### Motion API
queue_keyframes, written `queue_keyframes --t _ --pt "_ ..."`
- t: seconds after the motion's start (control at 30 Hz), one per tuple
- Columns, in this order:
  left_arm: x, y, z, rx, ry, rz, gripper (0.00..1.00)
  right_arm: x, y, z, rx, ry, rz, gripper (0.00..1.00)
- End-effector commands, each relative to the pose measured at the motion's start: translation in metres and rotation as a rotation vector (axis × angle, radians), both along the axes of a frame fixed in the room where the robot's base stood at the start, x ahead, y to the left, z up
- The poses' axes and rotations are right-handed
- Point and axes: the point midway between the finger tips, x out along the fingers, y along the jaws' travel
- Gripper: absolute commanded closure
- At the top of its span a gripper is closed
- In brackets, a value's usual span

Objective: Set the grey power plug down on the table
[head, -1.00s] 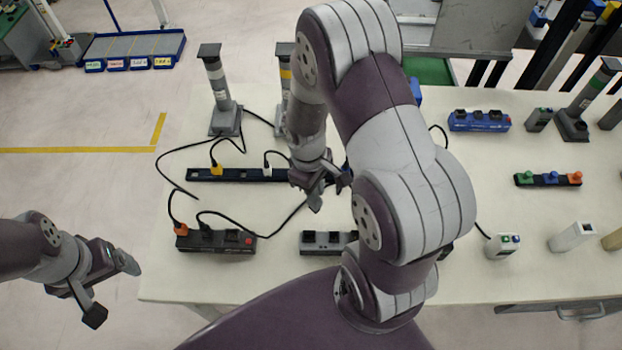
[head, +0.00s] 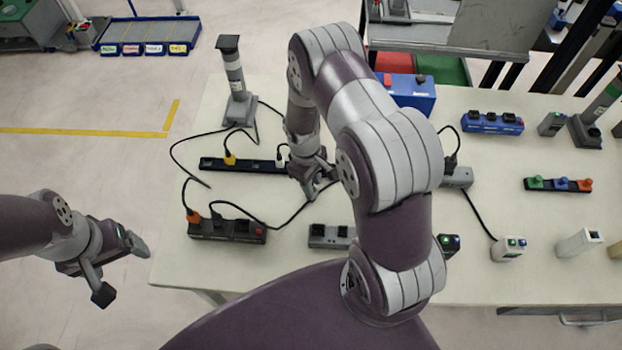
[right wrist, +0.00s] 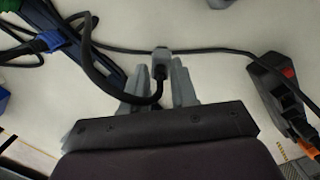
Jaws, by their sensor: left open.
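The grey power plug (right wrist: 160,56) is at the fingertips of my right gripper (right wrist: 164,72) in the right wrist view. Its black cable bends down between the fingers and then away to the upper left. The fingers appear shut on the plug, over the pale table (right wrist: 215,75); any gap beneath it cannot be judged. In the head view my right gripper (head: 318,183) is at the right end of a long black power strip (head: 215,164), and the plug is not distinct there. My left gripper (head: 122,270) is open and empty, left of the table (head: 190,262).
A black strip (head: 228,232) with an orange plug (head: 194,217) and a grey socket block (head: 330,237) lie near the front edge. A blue box (head: 408,92) stands behind my right arm. Cables cross the left half. Some bare table lies between the strips.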

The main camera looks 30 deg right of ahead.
Motion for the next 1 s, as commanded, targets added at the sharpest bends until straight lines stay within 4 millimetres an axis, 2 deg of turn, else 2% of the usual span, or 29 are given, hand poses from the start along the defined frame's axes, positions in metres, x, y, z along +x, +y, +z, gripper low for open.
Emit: queue_keyframes --t 0.27,0.4,0.47,0.7,0.9,1.0 --pt "0.000 0.000 0.001 0.000 0.000 0.000 0.18 0.000 0.000 0.001 0.000 0.000 0.000 0.62" --pt "0.000 0.000 0.000 0.000 -0.001 0.000 0.18 0.002 0.000 0.011 0.000 -0.004 0.000 0.62" --pt "0.000 0.000 -0.003 0.000 0.000 0.000 0.18 0.004 0.001 0.023 -0.001 -0.005 0.000 0.62" --pt "0.000 0.000 -0.014 0.000 0.000 0.000 0.18 0.011 0.005 0.087 0.000 -0.006 -0.001 0.62" --pt "0.000 0.000 -0.018 0.000 0.000 0.000 0.18 0.013 0.007 0.119 -0.001 -0.004 -0.002 0.62" --pt "0.000 0.000 -0.017 0.000 0.000 0.000 0.18 0.003 0.015 0.140 0.003 -0.039 -0.060 0.62"
